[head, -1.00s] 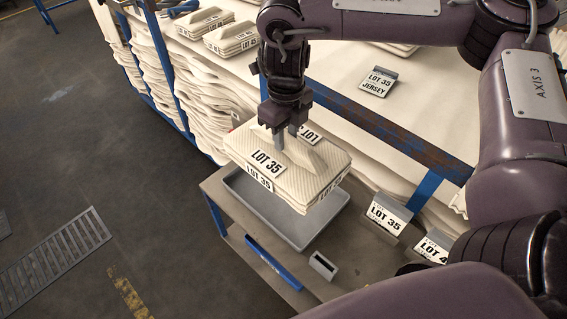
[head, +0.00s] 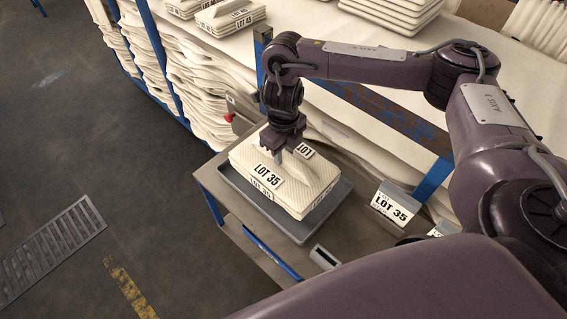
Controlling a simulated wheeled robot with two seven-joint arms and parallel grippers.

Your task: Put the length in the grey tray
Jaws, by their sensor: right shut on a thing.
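The length is a folded cream cloth bundle (head: 300,192) with several LOT 35 labels. It sits at the grey tray (head: 318,222), within its rim as far as I can see; whether its underside rests on the tray floor I cannot tell. The tray's front and right rim show around it. My right gripper (head: 290,148) is above the bundle, shut on its raised top ridge, and the fingertips are partly hidden by the wrist and cloth. My left gripper is not in view.
The tray stands on a grey bench (head: 215,180) with a blue frame. A LOT 35 sign (head: 391,207) stands to its right, and a small grey holder (head: 324,257) is in front. Folded cloth stacks (head: 230,15) lie on the cream-covered table behind.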

